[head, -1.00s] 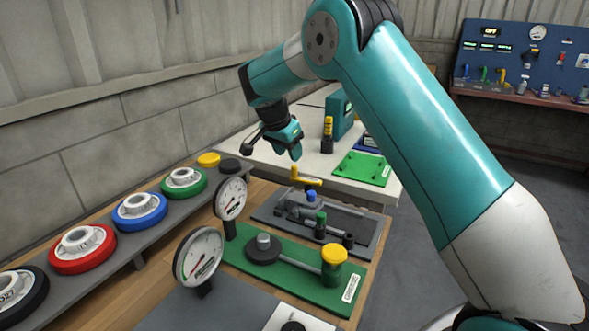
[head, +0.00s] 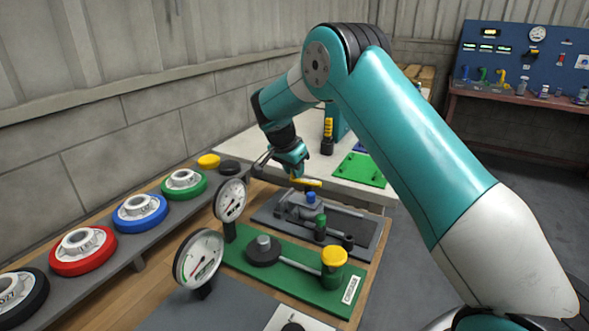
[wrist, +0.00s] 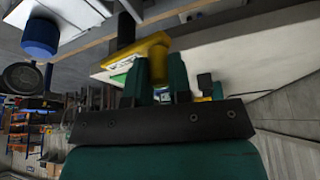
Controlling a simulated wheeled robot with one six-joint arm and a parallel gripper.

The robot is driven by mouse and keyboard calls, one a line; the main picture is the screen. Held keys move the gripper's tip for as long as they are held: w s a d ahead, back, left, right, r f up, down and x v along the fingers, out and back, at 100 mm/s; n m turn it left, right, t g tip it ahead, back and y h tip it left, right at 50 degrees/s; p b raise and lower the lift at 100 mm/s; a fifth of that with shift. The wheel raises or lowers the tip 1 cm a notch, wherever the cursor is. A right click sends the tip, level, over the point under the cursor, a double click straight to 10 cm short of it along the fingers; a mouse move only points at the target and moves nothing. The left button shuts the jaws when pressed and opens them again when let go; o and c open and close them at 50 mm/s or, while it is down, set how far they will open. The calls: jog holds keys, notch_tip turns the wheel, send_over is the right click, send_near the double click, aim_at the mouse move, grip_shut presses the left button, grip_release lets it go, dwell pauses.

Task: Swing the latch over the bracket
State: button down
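The yellow latch (head: 307,183) is a flat arm at the far end of a grey plate (head: 358,257). In the wrist view its yellow body (wrist: 148,52) stands on a dark post. My gripper (head: 294,172) is down at its left end, over the upright yellow knob seen earlier. In the wrist view the teal fingers (wrist: 158,82) are close together, with yellow filling the gap between them; they look shut on it. The knob is mostly hidden by the fingers. Which part is the bracket is unclear; a grey block with a blue top (head: 310,197) stands just nearer.
A green-topped post (head: 320,226) stands on the grey plate. A green plate (head: 300,283) with a yellow-capped post (head: 333,262) lies nearer. Two dial gauges (head: 230,200) stand at left, beside a row of coloured wheels. A white table (head: 250,148) is behind.

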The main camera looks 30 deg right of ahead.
jog(key=shift+n, duration=0.3)
jog(key=n, duration=0.1)
jog(key=s+n+t+b, duration=0.1)
jog(key=n, duration=0.1)
jog(key=shift+s+a+y, duration=0.1)
jog(key=shift+a+y, duration=0.3)
jog(key=n, duration=0.2)
jog(key=s+n+t+y, duration=0.1)
jog(key=n, duration=0.1)
jog(key=shift+s+a, duration=0.15)
jog(key=shift+a, duration=0.05)
jog(key=n, duration=0.1)
jog(key=s+n+y, duration=0.1)
jog(key=n, duration=0.2)
jog(key=shift+s+n+t+y, duration=0.3)
jog(key=shift+t+y, duration=0.1)
jog(key=shift+s+d+n+y, duration=0.15)
jog(key=shift+s+n+y, duration=0.2)
jog(key=shift+n, duration=0.6)
jog(key=shift+s+d+n+y, duration=0.15)
jog(key=shift+s+n+y, duration=0.15)
jog(key=shift+n, duration=0.65)
jog(key=c, duration=1)
grip_release()
jog(key=shift+c, duration=0.2)
jog(key=shift+r, duration=0.15)
